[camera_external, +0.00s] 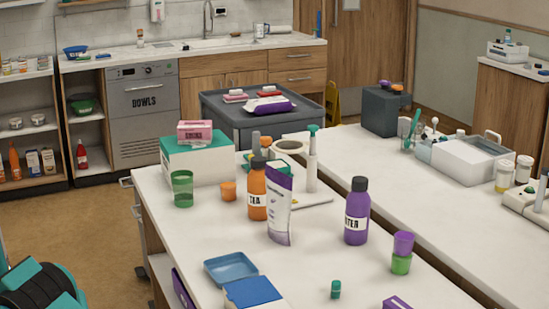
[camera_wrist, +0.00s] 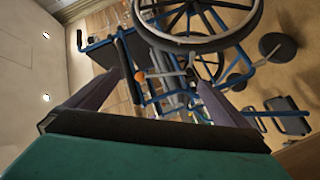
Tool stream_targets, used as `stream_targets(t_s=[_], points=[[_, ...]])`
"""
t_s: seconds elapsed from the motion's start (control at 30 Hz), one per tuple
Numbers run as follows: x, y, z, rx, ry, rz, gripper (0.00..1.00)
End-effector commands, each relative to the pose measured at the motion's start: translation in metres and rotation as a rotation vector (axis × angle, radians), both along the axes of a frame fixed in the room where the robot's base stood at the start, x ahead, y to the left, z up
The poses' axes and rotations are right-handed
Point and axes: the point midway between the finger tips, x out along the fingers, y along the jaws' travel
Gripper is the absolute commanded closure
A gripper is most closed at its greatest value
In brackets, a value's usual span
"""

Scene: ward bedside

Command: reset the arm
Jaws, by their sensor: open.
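My gripper (camera_wrist: 160,80) shows in the wrist view with its two fingers spread apart and nothing held between them. The teal and dark housing behind the fingers fills the bottom of that view. In the external view only a teal and black part of my arm (camera_external: 42,290) shows at the lower left corner, left of the white table and apart from it. The fingers are not visible in the external view.
A wheelchair (camera_wrist: 195,42) with blue frame appears tilted beyond my fingers in the wrist view. The white table (camera_external: 325,235) holds an orange bottle (camera_external: 257,190), a purple bottle (camera_external: 356,215), and a blue tray (camera_external: 230,269). Floor (camera_external: 90,225) left of the table is clear.

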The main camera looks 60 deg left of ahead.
Motion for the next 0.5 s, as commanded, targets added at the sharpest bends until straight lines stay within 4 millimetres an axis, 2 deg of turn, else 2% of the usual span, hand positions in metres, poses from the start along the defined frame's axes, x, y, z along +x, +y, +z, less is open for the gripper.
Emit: stream_targets(t_s=[0.27, 0.5], points=[[0.031, 0.059, -0.029, 0.257, 0.007, 0.049, 0.00], [0.057, 0.131, -0.061, 0.546, 0.025, 0.120, 0.00]])
